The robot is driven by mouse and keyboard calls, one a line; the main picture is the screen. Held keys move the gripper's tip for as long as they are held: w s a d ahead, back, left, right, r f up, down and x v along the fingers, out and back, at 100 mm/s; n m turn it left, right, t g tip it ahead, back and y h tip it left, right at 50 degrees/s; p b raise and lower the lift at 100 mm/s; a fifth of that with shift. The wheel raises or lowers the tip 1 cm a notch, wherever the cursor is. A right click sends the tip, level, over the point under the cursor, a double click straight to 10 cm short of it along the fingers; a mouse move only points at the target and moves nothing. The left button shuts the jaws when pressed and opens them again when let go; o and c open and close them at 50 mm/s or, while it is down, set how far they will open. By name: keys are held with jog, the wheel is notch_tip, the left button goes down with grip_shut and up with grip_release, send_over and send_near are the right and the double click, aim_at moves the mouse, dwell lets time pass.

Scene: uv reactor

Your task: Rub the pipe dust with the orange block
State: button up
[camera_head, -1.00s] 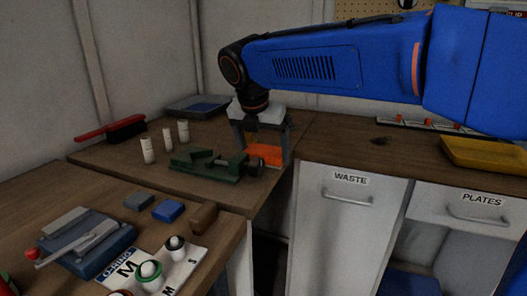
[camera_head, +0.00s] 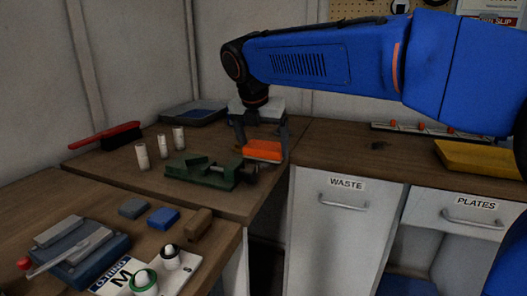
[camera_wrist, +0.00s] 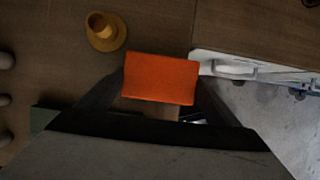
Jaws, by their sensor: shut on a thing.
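The orange block (camera_head: 262,152) is held between the two fingers of my gripper (camera_head: 261,145), just behind the green vise and above the wooden worktop. In the wrist view the orange block (camera_wrist: 160,78) fills the gap between the dark fingers.
The green vise (camera_head: 205,171) stands left of the block. White cylinders (camera_head: 142,157), a red brush (camera_head: 108,136) and a grey-blue tray (camera_head: 196,112) are farther left. A yellow tray (camera_head: 480,158) is at right. The worktop above the WASTE door is mostly clear.

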aim_at(266, 144)
jog(key=shift+r, duration=2.1)
jog(key=shift+r, duration=1.5)
